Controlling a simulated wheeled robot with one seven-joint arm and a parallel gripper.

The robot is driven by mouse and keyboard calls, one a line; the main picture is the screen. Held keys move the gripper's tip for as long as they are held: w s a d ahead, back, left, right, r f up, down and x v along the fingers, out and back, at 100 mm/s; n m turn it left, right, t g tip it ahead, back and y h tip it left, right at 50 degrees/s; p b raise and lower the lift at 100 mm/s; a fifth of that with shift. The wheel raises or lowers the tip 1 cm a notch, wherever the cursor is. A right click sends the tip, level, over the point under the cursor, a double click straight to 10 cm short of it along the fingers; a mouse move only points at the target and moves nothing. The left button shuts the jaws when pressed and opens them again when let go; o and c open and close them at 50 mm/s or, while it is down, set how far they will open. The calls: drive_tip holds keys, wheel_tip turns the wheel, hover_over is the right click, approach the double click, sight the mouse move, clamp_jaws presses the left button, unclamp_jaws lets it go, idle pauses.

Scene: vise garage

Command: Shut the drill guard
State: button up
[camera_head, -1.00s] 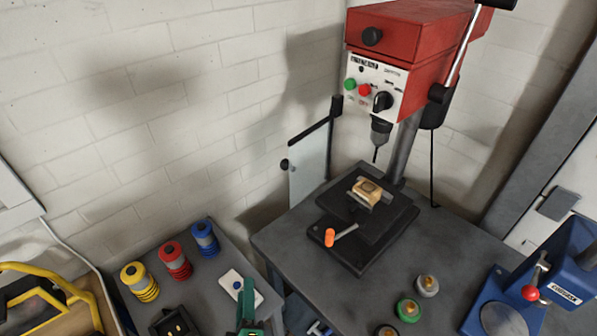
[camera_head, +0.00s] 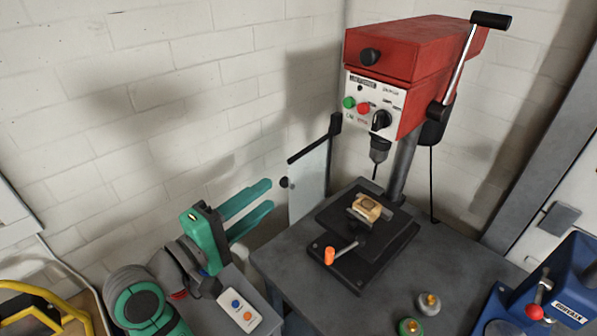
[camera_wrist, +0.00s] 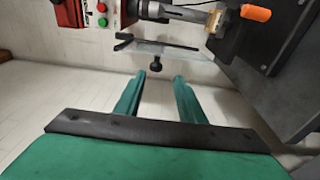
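The drill guard (camera_head: 309,186) is a clear panel with a black top bar and a black knob (camera_head: 284,182). It stands swung out to the left of the red drill press (camera_head: 418,65), against the wall side. In the wrist view the guard (camera_wrist: 165,52) and its knob (camera_wrist: 156,68) lie ahead of the fingers. My gripper (camera_head: 258,209) has green fingers, held apart and empty, to the left of and a little below the knob. In the wrist view the fingers of my gripper (camera_wrist: 158,84) point toward the knob, which sits beyond their tips.
A wooden piece (camera_head: 367,208) sits in a vise under the drill, with an orange-handled lever (camera_head: 330,256) in front. Spools (camera_head: 428,304) lie on the grey bench (camera_head: 300,262). A blue machine (camera_head: 560,290) stands at right. The white wall is close behind my gripper.

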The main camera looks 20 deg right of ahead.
sight(306, 175)
drive_tip(key=shift+s+d+r, duration=0.1)
drive_tip(key=shift+s+r, duration=0.15)
drive_tip(key=shift+r, duration=0.2)
drive_tip(key=x, duration=1)
drive_tip(key=shift+d, duration=0.4)
drive_tip(key=shift+w+a+f, duration=0.1)
drive_tip(key=shift+a, duration=0.15)
clamp_jaws()
drive_tip(key=shift+d, duration=0.1)
